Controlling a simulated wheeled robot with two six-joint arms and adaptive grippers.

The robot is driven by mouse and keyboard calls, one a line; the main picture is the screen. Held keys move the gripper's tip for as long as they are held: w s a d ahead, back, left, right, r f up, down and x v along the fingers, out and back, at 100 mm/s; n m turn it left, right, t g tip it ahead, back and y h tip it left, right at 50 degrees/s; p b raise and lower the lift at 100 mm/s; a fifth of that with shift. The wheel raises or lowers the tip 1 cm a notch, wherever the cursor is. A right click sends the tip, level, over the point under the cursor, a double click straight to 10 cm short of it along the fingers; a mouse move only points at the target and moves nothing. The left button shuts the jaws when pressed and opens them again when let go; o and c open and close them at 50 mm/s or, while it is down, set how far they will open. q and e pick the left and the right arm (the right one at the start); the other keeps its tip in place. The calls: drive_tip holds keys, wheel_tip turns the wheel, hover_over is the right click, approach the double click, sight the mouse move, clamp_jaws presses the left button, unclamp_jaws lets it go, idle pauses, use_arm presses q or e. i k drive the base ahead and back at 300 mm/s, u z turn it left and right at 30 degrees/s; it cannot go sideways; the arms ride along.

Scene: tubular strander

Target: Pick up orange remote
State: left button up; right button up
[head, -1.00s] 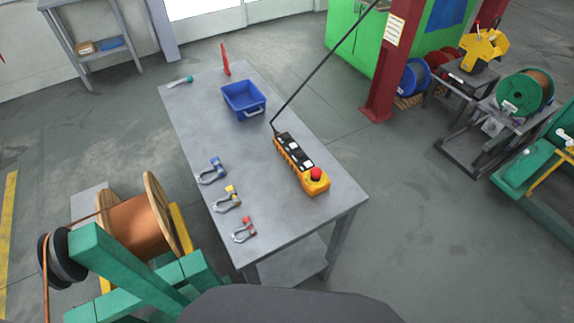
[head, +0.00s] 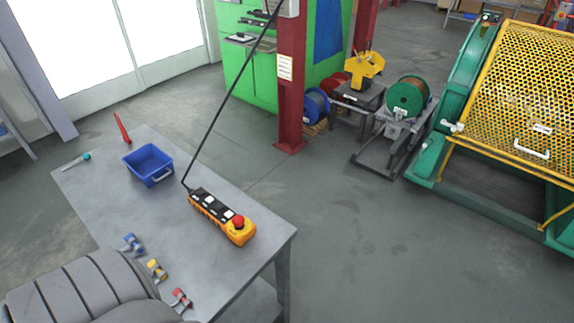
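The orange remote (head: 223,216) lies on the grey metal table (head: 225,279), toward its right edge. It has a black top face with pale buttons and a red mushroom button at its near end. A black cable runs from its far end up to the top of the view. Neither of my grippers is in view. A grey ribbed part, seemingly mine, covers the table's near left corner.
A blue bin (head: 148,165) stands beyond the remote. Blue (head: 133,243), yellow (head: 156,269) and red (head: 180,299) shackles lie near the front. A red column (head: 291,90) and a green machine with a yellow mesh guard (head: 520,95) stand beyond. Floor right of the table is clear.

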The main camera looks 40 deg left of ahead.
sight(239, 236)
drive_tip(key=z, duration=0.4)
drive_tip(key=i, duration=1.85)
drive_tip(key=u, duration=2.7)
